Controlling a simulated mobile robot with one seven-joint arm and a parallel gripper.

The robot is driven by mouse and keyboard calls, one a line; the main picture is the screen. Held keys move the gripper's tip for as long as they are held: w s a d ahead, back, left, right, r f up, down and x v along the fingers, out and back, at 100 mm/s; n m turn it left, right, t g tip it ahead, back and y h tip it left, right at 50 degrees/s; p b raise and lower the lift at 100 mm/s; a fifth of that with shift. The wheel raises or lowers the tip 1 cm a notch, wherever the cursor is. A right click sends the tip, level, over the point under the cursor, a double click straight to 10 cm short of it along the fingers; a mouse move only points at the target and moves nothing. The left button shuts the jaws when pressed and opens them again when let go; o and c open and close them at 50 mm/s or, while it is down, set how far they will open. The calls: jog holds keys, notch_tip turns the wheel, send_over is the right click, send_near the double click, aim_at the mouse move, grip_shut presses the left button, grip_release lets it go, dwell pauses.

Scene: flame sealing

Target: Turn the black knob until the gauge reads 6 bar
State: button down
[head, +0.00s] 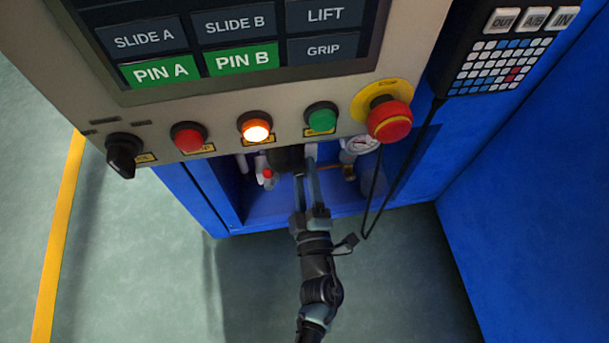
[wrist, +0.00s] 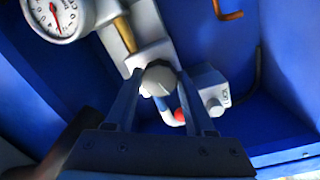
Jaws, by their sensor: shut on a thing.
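My gripper (head: 304,172) reaches into the blue cabinet recess below the control panel. In the wrist view its two fingers (wrist: 159,82) stand on either side of a rounded knob (wrist: 158,74) and are shut on it. The knob looks grey there; in the head view a dark part (head: 287,158) shows beside the fingers, mostly under the panel edge. The round white pressure gauge (wrist: 55,14) is at the upper left of the wrist view, cut by the frame, with a red needle. It also shows in the head view (head: 362,144). Its reading is too small to tell.
A red emergency button (head: 389,119) and a hanging cable (head: 376,195) are right of my arm. A small valve with a red part (head: 267,174) is left of the fingers.

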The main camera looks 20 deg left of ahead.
jog(key=n+b, duration=0.1)
jog(key=n, duration=0.5)
jog(key=shift+d+f+n+y+b, duration=0.1)
jog(key=shift+d+n+y+b, duration=0.05)
jog(key=shift+n+y+b, duration=0.2)
jog(key=n+b, duration=0.1)
jog(key=n, duration=0.4)
jog(key=shift+n, duration=0.35)
jog(key=shift+c, duration=1.3)
grip_release()
jog(key=shift+g+y, duration=0.25)
jog(key=shift+g, duration=0.05)
jog(key=shift+r, duration=0.2)
